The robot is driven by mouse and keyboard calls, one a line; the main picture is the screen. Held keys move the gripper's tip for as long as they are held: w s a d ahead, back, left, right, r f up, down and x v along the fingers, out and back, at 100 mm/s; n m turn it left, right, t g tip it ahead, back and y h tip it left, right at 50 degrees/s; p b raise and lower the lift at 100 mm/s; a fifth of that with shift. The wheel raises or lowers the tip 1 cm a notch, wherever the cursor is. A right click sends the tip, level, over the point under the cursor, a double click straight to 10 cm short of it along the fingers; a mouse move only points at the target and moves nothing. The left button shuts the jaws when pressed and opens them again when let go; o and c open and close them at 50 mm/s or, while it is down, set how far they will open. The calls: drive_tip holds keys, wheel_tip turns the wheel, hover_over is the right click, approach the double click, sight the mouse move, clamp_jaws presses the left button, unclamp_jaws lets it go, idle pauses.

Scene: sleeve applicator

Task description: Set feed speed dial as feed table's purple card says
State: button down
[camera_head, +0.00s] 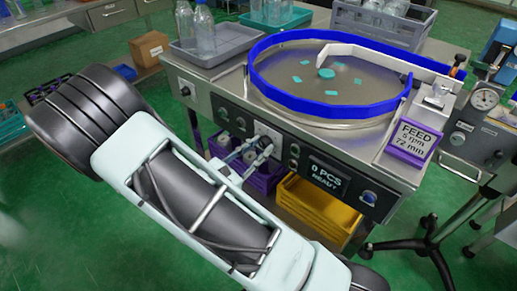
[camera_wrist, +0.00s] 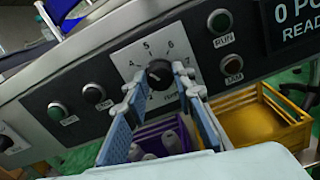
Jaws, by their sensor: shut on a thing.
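The purple-framed card (camera_head: 408,140) stands at the feed table's (camera_head: 335,125) front right corner. It reads FEED, what looks like 5 rpm, and 72 mm; the small rpm digit is not sharp. The feed speed dial (camera_wrist: 160,72) is a black knob on a white plate, with numbers including 4, 5, 6 and 7 around it. I cannot tell for sure which number its pointer meets. My gripper (camera_wrist: 157,82) has its fingers on either side of the knob, shut on it. In the head view my gripper (camera_head: 255,150) reaches the front panel and hides most of the dial.
The panel also has green and dark push buttons (camera_wrist: 220,22) and a display (camera_head: 328,174) reading 0 PCS READY. A blue-rimmed round feed bowl (camera_head: 340,122) holds teal pieces. Below the panel are a purple crate (camera_wrist: 150,137) and a yellow crate (camera_wrist: 255,115).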

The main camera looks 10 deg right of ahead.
drive_tip(key=m+b, duration=0.2)
drive_tip(key=m, duration=0.3)
drive_tip(key=shift+f, duration=0.1)
drive_tip(key=shift+m, duration=0.4)
drive_tip(key=c, duration=1.6)
unclamp_jaws()
drive_tip(key=shift+a, duration=0.1)
drive_tip(key=v, duration=1.2)
